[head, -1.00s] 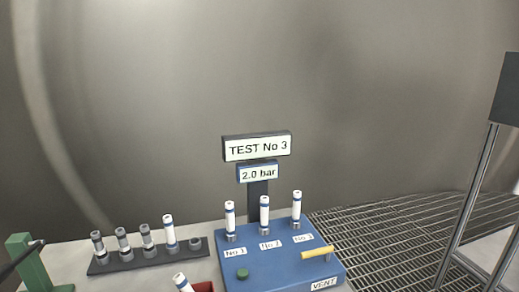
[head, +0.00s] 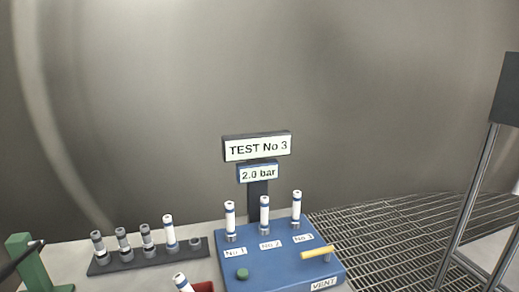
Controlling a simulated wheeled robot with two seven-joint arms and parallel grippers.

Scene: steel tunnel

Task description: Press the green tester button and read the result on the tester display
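The blue tester (head: 280,275) stands at the bottom centre of the head view. Its green button (head: 242,274) is on the top near the front left, with nothing touching it. The upper display (head: 257,148) on the dark post reads "TEST No 3". The smaller display below it (head: 258,172) reads "2.0 bar". Three white cartridges with blue bands stand upright at the rear of the tester, at labels No 1 (head: 230,217), No 2 (head: 264,212) and No 3 (head: 297,207). A yellow lever (head: 317,252) lies near the VENT label (head: 324,284).
A dark rack (head: 150,258) on the left holds several grey-topped and white cartridges. A white cartridge (head: 183,283) leans by a red container (head: 204,287), partly cut off. A green stand (head: 28,265) is at far left. Metal grating (head: 410,235) and a dark panel on poles (head: 508,90) are right.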

